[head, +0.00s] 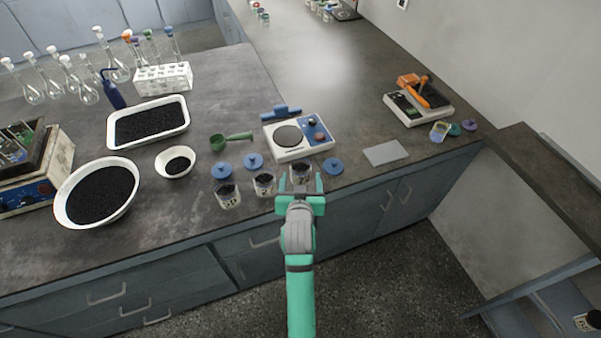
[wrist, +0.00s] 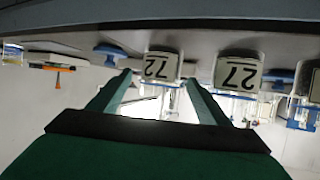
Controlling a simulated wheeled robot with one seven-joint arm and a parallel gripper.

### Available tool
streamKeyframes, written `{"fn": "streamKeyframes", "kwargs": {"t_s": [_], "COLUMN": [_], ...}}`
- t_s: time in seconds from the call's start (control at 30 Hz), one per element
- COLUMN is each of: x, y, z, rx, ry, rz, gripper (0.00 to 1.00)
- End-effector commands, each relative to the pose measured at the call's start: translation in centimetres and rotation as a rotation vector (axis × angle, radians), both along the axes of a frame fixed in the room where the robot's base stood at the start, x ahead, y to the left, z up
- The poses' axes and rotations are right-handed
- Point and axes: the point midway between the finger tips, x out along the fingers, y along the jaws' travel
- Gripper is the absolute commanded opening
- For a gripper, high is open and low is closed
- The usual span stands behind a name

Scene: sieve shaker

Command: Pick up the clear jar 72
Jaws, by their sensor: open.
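The clear jar 72 (head: 301,171) stands upright near the bench's front edge, rightmost of three jars in a row, with dark material inside. In the wrist view, which is upside down, its label 72 (wrist: 160,67) faces me. My gripper (head: 300,184) is open and empty, in front of the jar. In the wrist view the fingertips (wrist: 158,82) appear on either side of the jar, at or just short of it; I cannot tell whether they touch. In the head view the gripper hides the jar's lower part.
Jar 27 (head: 264,185) stands close left of jar 72, also in the wrist view (wrist: 238,76); another jar (head: 228,196) is farther left. A blue lid (head: 332,167) lies to the right. A balance (head: 299,138) stands behind. A grey plate (head: 385,153) lies right, with bare bench around it.

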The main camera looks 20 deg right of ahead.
Motion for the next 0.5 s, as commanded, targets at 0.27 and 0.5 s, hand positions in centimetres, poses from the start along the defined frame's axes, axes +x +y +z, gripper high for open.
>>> {"fn": "streamKeyframes", "kwargs": {"t_s": [0.27, 0.5], "x": [1.9, 4.5], "y": [-0.6, -1.4], "z": [-1.1, -2.4], "rx": [-0.001, -0.001], "ry": [0.000, 0.000], "rz": [0.000, 0.000], "gripper": [0.71, 0.71]}}
